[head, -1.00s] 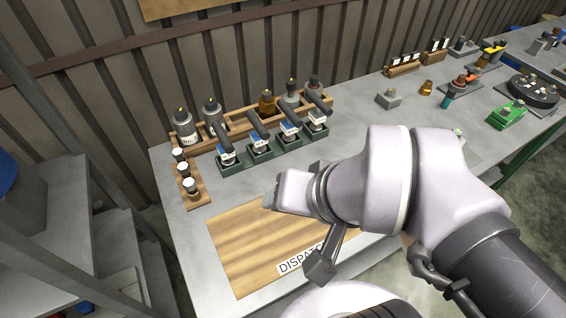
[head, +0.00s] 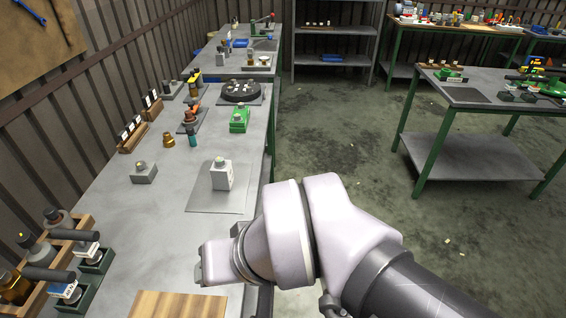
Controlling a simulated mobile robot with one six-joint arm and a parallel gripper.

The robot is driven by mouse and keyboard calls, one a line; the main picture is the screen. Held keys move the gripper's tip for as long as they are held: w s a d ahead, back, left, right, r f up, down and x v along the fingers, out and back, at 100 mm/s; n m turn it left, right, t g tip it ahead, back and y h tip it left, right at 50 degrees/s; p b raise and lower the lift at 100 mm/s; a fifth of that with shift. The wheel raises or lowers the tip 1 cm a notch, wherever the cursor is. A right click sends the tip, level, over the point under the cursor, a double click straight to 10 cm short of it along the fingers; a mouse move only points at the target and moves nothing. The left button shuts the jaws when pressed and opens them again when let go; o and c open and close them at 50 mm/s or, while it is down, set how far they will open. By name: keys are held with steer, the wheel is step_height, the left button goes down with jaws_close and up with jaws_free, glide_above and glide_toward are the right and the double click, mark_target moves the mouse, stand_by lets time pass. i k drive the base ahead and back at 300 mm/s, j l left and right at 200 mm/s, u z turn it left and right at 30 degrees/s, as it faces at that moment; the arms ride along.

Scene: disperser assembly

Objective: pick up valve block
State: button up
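A small grey block (head: 144,173) with a rounded knob on top sits upright on the long grey bench (head: 180,235), left of its middle. It looks like the valve block, though I cannot read a label on it. My gripper (head: 204,264) is at the lower middle, over the near part of the bench and apart from the grey block. Its fingers are mostly hidden by my wrist, so I cannot tell whether it is open or shut, and no held thing shows.
A brass fitting (head: 168,140), a green device (head: 239,119) and a round black carousel (head: 240,91) stand farther back. A wooden board (head: 175,305) lies nearest.

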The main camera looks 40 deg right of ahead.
mark_target(222, 178)
steer(key=z, duration=0.4)
steer(key=i+l+u, duration=0.2)
steer(key=i+l, duration=0.35)
steer(key=i+l+u, duration=0.2)
steer(key=i+l, duration=0.3)
steer(key=l, duration=0.2)
